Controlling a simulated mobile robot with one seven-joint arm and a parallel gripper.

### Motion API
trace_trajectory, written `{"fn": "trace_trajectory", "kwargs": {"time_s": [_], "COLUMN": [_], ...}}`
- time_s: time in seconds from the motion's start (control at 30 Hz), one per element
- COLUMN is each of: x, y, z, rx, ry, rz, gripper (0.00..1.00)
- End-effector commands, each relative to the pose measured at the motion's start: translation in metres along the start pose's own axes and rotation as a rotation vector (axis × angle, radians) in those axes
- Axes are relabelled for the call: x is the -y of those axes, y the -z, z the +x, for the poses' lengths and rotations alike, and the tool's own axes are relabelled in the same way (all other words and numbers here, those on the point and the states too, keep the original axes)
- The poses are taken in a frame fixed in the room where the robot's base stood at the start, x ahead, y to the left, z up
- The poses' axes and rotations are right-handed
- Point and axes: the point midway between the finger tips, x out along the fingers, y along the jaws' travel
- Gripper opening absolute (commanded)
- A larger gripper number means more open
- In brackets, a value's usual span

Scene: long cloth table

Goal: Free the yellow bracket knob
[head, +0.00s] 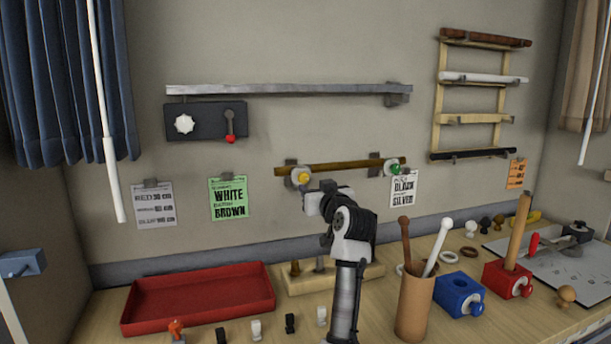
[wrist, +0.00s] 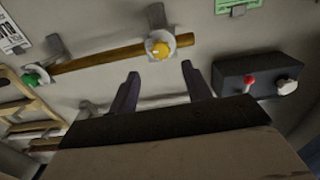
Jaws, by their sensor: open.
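The yellow bracket knob (head: 304,178) is on the left bracket of a brown wooden rod (head: 345,168) on the wall. A green knob (head: 394,168) is on the rod's right bracket. My gripper (head: 310,200) is just below the yellow knob in the head view; its fingers are hard to make out there. In the wrist view, my gripper (wrist: 160,72) is open and empty, its two fingers apart. The yellow knob (wrist: 158,49) lies beyond the fingertips, roughly between them, with a visible gap. The green knob (wrist: 32,80) is farther left in that view.
A grey rail (head: 285,90) and a dark box (head: 207,121) with a white dial and red-tipped lever are above. Below stand a red tray (head: 200,298), a tan cup (head: 414,305), a blue block (head: 461,294) and a red block (head: 508,280).

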Motion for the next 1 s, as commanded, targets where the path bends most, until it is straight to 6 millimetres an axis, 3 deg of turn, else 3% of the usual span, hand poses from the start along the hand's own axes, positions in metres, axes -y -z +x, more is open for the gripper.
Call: {"fn": "trace_trajectory", "kwargs": {"time_s": [0.2, 0.43, 0.93, 1.0], "x": [0.001, 0.000, 0.001, 0.001], "y": [0.004, 0.003, 0.000, 0.000], "z": [0.044, 0.074, 0.086, 0.086], "rx": [0.001, 0.000, -0.001, -0.001], "ry": [0.002, 0.001, 0.000, 0.000], "rz": [0.002, 0.001, 0.000, 0.000], "gripper": [0.49, 0.49, 0.49, 0.39]}}
